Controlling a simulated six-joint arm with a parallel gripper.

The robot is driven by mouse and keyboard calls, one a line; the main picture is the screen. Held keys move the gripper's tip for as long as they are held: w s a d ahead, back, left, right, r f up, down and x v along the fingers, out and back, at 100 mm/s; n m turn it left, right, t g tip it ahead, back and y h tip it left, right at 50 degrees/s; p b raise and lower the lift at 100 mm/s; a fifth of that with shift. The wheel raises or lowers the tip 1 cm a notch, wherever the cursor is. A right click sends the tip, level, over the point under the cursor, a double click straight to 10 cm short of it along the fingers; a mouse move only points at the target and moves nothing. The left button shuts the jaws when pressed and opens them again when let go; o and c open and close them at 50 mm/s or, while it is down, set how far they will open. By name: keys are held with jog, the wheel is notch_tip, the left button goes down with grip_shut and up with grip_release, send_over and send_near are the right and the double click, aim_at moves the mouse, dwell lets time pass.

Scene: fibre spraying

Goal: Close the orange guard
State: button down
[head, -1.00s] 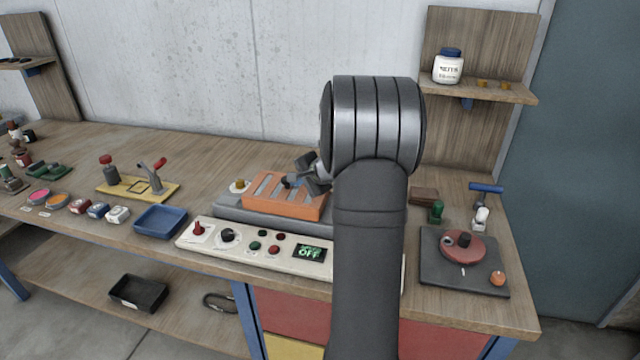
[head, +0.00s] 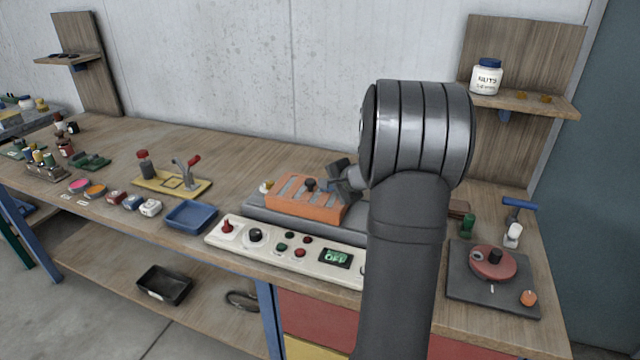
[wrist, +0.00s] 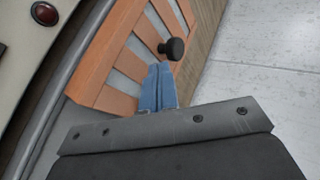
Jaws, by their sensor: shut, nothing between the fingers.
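The orange guard (head: 300,206), a slatted cover, lies low over the grey base (head: 262,216) at the middle of the bench. A dark knob (head: 310,184) stands on its top. In the wrist view the guard (wrist: 88,82) fills the upper left, with the black knob (wrist: 173,48) near its edge. My gripper (head: 334,188) is just right of the knob and close above the guard. In the wrist view its blue fingers (wrist: 158,72) are together and empty, with the knob just beyond their tips. I cannot tell whether they touch the guard. My arm hides the base's right end.
A white control panel (head: 268,248) with knobs, buttons and a display reading OFF stands in front of the guard. A blue tray (head: 190,216) is to the left. A dark plate with a red disc (head: 494,264) is to the right. The wall is behind.

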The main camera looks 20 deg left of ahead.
jog(key=v, duration=1)
jog(key=shift+d, duration=0.4)
jog(key=shift+s, duration=0.1)
send_near(314, 185)
jog(key=f, duration=0.1)
jog(key=a+f, duration=0.1)
jog(key=shift+w+a+f, duration=0.1)
jog(key=shift+w+f, duration=0.1)
jog(key=shift+f, duration=0.15)
jog(key=a, duration=0.1)
jog(key=w+a, duration=0.1)
jog(key=a+f, duration=0.1)
jog(key=shift+w+a, duration=0.2)
jog(key=shift+w, duration=0.1)
jog(key=shift+w+a, duration=0.2)
jog(key=shift+a, duration=0.1)
jog(key=shift+d, duration=0.15)
